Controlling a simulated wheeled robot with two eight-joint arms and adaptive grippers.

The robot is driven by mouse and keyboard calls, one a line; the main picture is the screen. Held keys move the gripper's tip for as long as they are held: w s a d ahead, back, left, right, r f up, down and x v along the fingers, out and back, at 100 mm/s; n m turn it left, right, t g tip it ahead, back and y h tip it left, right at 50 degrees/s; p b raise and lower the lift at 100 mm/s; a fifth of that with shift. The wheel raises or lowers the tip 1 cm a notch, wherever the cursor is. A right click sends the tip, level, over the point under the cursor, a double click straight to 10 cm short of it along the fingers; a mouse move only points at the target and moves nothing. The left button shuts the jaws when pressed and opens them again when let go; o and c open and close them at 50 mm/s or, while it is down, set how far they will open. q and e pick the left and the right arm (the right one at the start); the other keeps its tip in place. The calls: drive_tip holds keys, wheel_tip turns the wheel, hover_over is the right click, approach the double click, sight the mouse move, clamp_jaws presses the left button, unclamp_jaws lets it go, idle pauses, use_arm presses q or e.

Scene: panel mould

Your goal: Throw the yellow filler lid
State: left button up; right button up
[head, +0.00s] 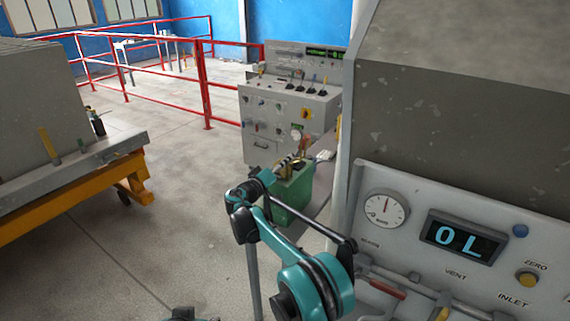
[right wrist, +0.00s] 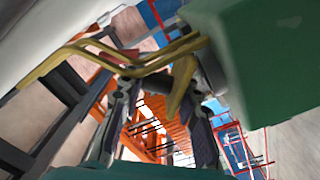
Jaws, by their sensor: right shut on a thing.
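The yellow filler lid (right wrist: 85,50) is a bent yellow piece with a bar and a prong. In the right wrist view it lies across the fingertips of my right gripper (right wrist: 163,84), which is shut on it. In the head view my right gripper (head: 290,162) is small and far out, just above a green bin (head: 291,198), with a bit of yellow at its fingers. The bin's green wall (right wrist: 275,60) fills the upper right of the right wrist view, close beside the gripper. The bin's inside is hidden.
A grey control panel (head: 470,285) with a gauge and a display reading "0L" stands at the right. A grey console (head: 270,115) with levers stands behind the bin. An orange-framed bench (head: 75,195) is at left. Red railings (head: 205,85) run behind. The floor between is clear.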

drive_tip(key=shift+w+n, duration=0.1)
drive_tip(key=shift+n, duration=0.3)
drive_tip(key=o, duration=1)
drive_tip(key=shift+o, duration=0.2)
drive_tip(key=v, duration=1.2)
drive_tip(key=shift+c, duration=0.4)
